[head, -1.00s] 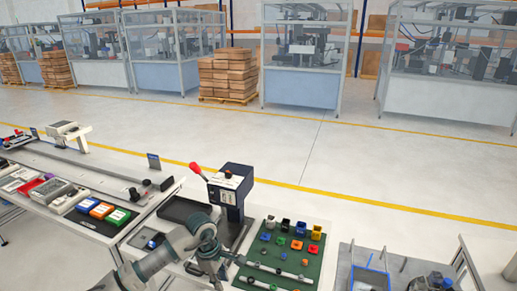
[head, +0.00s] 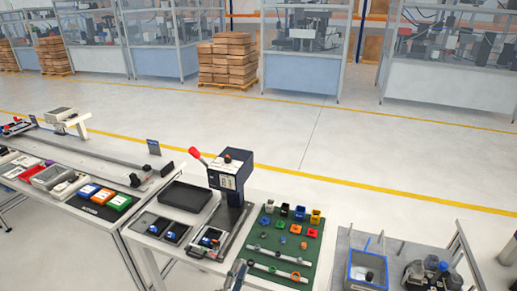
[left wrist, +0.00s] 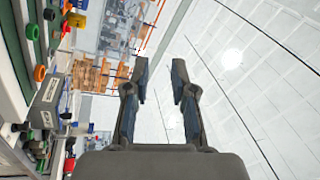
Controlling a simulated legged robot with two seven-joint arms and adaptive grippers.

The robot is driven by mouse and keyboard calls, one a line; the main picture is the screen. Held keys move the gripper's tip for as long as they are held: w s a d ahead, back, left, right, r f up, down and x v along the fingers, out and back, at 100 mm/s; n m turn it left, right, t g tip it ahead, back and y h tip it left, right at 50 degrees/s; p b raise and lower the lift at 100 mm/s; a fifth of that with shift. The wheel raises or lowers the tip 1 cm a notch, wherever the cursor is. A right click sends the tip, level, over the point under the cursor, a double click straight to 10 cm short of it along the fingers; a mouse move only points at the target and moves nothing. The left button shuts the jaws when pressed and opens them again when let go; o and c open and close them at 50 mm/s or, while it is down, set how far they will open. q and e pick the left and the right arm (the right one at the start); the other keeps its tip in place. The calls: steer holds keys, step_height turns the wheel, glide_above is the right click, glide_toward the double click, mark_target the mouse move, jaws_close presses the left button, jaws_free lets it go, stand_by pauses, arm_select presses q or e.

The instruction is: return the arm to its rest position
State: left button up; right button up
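My left gripper (head: 237,275) shows only in part at the bottom edge of the head view, dark, just left of the green mat's lower part. In the left wrist view its two dark fingers (left wrist: 160,78) are apart with nothing between them. Behind the fingers there I see the ceiling and tilted shelving. The rest of my left arm is out of the head view. My right gripper is not in view.
A hand press with a red knob (head: 231,172) stands beside a green mat (head: 270,257) with several small coloured parts. A black tray (head: 184,196) lies left of the press. Open floor lies behind the tables.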

arm_select(q)
steer(key=s+a+f+n+g+y, duration=0.4)
steer(key=a+f+n, duration=0.15)
steer(key=f, duration=0.35)
steer(key=s+a+f+n+g+y, duration=0.3)
steer(key=s+a+f+n, duration=0.25)
steer(key=f, duration=0.25)
steer(key=s+a+f+n+g, duration=0.25)
steer(key=s+f+g, duration=0.3)
steer(key=s, duration=0.55)
steer(key=s+a+f+n+g, duration=0.2)
steer(key=s+f+n+g, duration=0.3)
steer(key=s, duration=0.6)
steer(key=s+f+m, duration=0.1)
steer(key=s+f, duration=0.1)
steer(key=f, duration=1.3)
steer(key=s+f+m, duration=0.2)
steer(key=f, duration=1.4)
steer(key=shift+s+a, duration=0.15)
steer(key=shift+a, duration=0.1)
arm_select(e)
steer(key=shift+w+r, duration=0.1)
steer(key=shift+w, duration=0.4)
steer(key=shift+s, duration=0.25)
